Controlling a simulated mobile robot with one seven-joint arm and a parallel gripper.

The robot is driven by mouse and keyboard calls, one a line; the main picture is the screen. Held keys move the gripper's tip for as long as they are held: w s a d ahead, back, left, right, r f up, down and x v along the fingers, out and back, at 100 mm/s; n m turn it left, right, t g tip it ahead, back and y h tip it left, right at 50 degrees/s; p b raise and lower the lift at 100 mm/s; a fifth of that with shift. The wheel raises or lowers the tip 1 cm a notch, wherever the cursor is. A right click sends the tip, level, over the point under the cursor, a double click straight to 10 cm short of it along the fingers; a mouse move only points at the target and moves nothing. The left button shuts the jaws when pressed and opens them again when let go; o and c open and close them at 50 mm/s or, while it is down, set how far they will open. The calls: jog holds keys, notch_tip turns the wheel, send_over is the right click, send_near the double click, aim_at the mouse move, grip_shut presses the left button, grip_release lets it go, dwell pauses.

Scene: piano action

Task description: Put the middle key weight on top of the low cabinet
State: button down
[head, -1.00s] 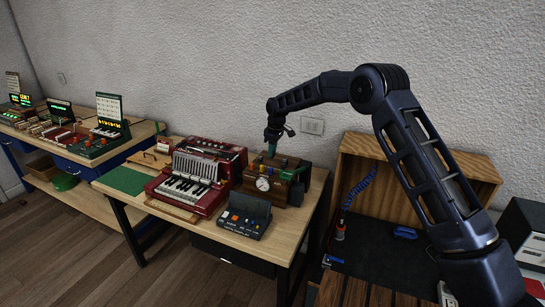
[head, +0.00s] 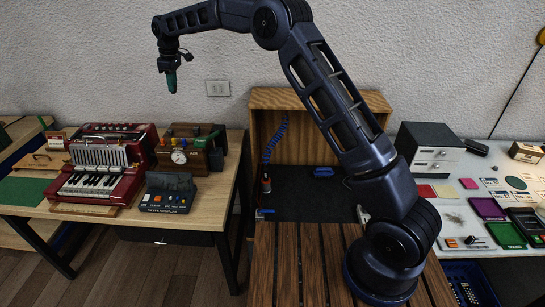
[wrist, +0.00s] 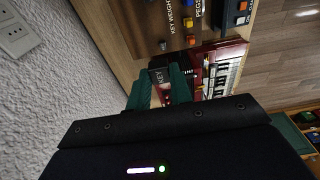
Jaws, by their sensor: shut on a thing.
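My gripper (head: 171,82) is raised above and just left of the wooden box with coloured pegs (head: 190,146) on the bench. The wrist view shows its green fingers (wrist: 160,82) shut on a small dark piece marked "KEY" (wrist: 159,75), taken as the key weight; the fingers partly hide it. In the wrist view the box's top has a lettered key weight row with a small grey piece (wrist: 163,45), beside a row of coloured pegs (wrist: 188,22). The low cabinet seems to be the dark-topped unit with a wooden back (head: 335,180), behind my arm; I cannot be sure.
A red accordion-like instrument (head: 97,165) and a dark button console (head: 168,191) share the bench. A slatted wooden surface (head: 290,265) lies in front. A blue coil with a red-based tool (head: 266,184) and a blue item (head: 323,172) occupy the dark top. The right-hand table is cluttered.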

jog(key=shift+r, duration=0.55)
jog(key=r, duration=0.4)
jog(key=shift+w+d, duration=0.1)
jog(key=shift+d, duration=0.1)
jog(key=w+d+r+m, duration=0.1)
jog(key=d+r+m, duration=0.15)
jog(key=d, duration=1.05)
jog(key=d+r+m, duration=0.2)
jog(key=d+m, duration=0.1)
jog(key=d, duration=1)
jog(key=s+d+f+m, duration=0.25)
jog(key=s+d, duration=0.25)
jog(key=d, duration=0.6)
jog(key=s+d+f+m+t, duration=0.1)
jog(key=s+d+m, duration=0.3)
jog(key=d, duration=0.6)
jog(key=s+d+f+m, duration=0.1)
jog(key=s+d+m, duration=0.1)
jog(key=s+d, duration=0.65)
jog(key=shift+h, duration=0.4)
jog(key=w+f, duration=0.1)
jog(key=f, duration=2)
jog(key=d+f, duration=0.1)
jog(key=f, duration=2)
jog(key=w+d+f, duration=0.1)
jog(key=f, duration=2.1)
jog(key=shift+w+d, duration=0.15)
jog(key=shift+w, duration=0.15)
jog(key=shift+f, duration=0.15)
